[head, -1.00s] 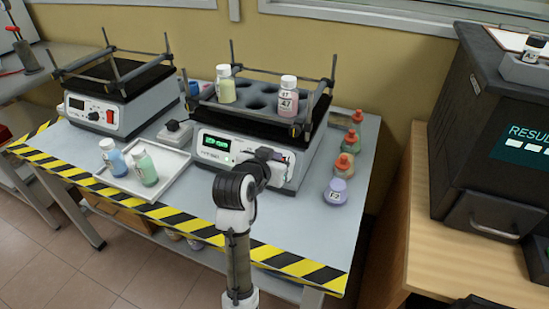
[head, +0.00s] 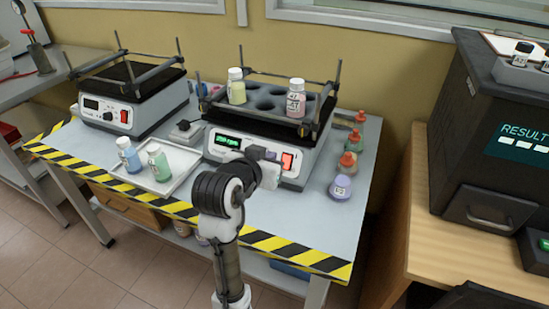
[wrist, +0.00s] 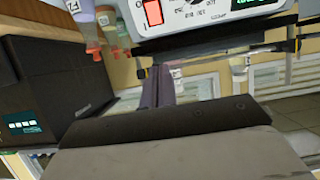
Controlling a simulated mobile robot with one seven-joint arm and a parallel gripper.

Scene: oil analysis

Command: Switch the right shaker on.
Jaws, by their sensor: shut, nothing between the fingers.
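The right shaker (head: 215,152) stands on the striped-edge table with its green display (head: 236,143) lit. Its red rocker switch (head: 287,161) is at the right end of the front panel and looks bright red. My gripper (head: 256,152) is in front of that panel, left of the switch, with the switch uncovered. In the wrist view, the panel is upside down at the top, with the red switch (wrist: 152,11) near the upper edge. My gripper's fingers (wrist: 157,82) are shut and empty, apart from the switch there.
The left shaker (head: 110,115) has a dark display. Two bottles stand on a white tray (head: 172,181) at front left. Two more bottles sit on the right shaker's platform. Several red-capped bottles and a purple one (head: 340,188) stand to its right. A dark results machine (head: 470,150) is farther right.

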